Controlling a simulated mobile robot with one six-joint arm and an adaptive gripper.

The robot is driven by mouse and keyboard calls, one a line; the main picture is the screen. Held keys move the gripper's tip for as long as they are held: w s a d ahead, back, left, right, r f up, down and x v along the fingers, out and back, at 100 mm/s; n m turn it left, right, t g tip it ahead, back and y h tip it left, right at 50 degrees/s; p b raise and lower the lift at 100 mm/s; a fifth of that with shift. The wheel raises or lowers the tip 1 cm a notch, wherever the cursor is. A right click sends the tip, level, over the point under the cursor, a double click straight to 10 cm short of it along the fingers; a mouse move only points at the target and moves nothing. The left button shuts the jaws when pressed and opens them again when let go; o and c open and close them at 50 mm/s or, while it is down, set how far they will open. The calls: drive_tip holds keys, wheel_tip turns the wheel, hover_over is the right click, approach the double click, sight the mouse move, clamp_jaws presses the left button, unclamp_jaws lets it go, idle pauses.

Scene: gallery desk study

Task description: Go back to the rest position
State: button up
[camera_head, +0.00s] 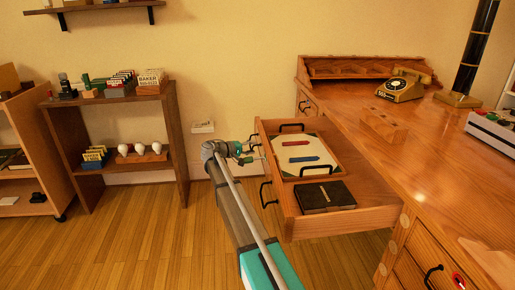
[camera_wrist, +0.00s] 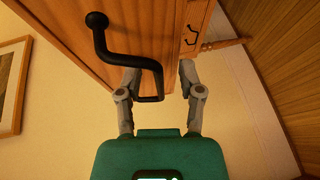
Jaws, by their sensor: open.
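My gripper (camera_wrist: 158,75) is open in the wrist view, with its two grey fingers apart on either side of a black drawer handle (camera_wrist: 150,99). I cannot tell whether the fingers touch it. In the head view my gripper (camera_head: 256,152) is at the left front of an open wooden drawer (camera_head: 360,218). My arm reaches up to it from the bottom of the picture. The drawer holds a pale board with a red and a blue item (camera_head: 303,158), and a dark book or box (camera_head: 325,196).
The wooden desk (camera_head: 450,170) fills the right side, with a telephone (camera_head: 402,86) on top. A shelf unit (camera_head: 172,140) with small items and pale bulbs stands at the left. The wooden floor (camera_head: 120,245) between them is mostly clear.

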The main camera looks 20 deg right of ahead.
drive_tip(key=shift+w, duration=0.15)
drive_tip(key=w+f+p+v, duration=0.1)
drive_tip(key=v, duration=0.4)
drive_tip(key=s+a+f+g+y+p, duration=0.1)
drive_tip(key=s+a+f+y, duration=0.15)
drive_tip(key=s, duration=0.55)
drive_tip(key=s+a+f+m+y+p, duration=0.1)
drive_tip(key=s+f+y, duration=0.3)
drive_tip(key=s, duration=0.5)
drive_tip(key=s+a+f+g+y, duration=0.1)
drive_tip(key=s+a+f+y, duration=0.2)
drive_tip(key=s, duration=0.5)
drive_tip(key=s+a+f+y+p, duration=0.1)
drive_tip(key=s+a+y, duration=0.5)
drive_tip(key=s, duration=0.8)
wheel_tip(320, 180, up, 38)
drive_tip(key=p, duration=3.8)
drive_tip(key=shift+w+a+g, duration=0.15)
drive_tip(key=shift+w+g, duration=0.15)
drive_tip(key=shift+w, duration=0.1)
drive_tip(key=shift+w+f, duration=0.1)
drive_tip(key=shift+f, duration=0.05)
